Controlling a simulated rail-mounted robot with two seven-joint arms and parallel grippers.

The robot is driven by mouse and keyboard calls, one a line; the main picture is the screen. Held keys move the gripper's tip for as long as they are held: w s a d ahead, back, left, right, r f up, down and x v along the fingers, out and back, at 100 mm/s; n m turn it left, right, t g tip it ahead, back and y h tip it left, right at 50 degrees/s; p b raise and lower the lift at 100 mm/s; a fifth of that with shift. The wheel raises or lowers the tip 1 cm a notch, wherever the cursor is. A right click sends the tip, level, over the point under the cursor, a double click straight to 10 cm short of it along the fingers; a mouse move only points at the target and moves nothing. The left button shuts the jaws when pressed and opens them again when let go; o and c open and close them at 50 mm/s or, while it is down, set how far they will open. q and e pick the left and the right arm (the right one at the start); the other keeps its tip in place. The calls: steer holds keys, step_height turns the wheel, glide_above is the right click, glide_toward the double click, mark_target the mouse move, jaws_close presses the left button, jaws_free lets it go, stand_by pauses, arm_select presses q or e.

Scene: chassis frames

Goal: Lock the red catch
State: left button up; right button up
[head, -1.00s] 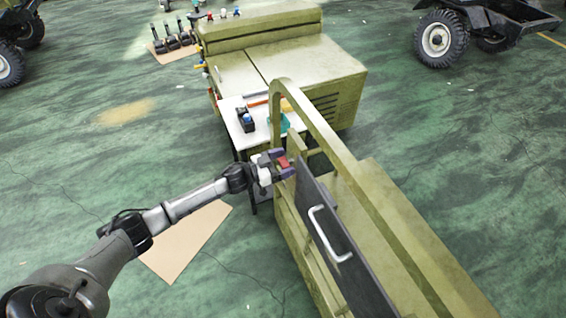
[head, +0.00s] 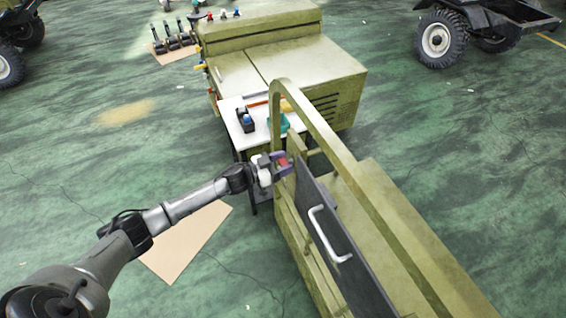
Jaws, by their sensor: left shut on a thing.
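The red catch (head: 283,161) is a small red part at the far end of the dark panel (head: 327,226) on the olive chassis frame (head: 376,222). My left gripper (head: 281,164) reaches in from the left and is shut on the red catch. Its fingers cover much of the catch, so the catch's exact position is hard to tell. The dark panel carries a white handle (head: 328,234). My right gripper is not in view.
A small white table (head: 233,113) with a dark box (head: 245,120) and a teal item (head: 279,124) stands just beyond the gripper. An olive cabinet (head: 310,62) is behind it. A tan sheet (head: 187,244) lies on the floor under my left arm.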

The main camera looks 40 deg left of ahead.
arm_select(q)
steer(key=m, duration=0.3)
steer(key=shift+d+p, duration=0.1)
steer(key=shift+p, duration=0.25)
steer(key=m, duration=0.5)
steer(key=shift+s+d+f, duration=0.1)
steer(key=m+b, duration=0.1)
steer(key=m, duration=0.4)
steer(key=shift+d+f, duration=0.1)
steer(key=shift+f, duration=0.05)
steer(key=shift+m+b, duration=0.6)
steer(key=shift+m, duration=1.9)
steer(key=o, duration=0.9)
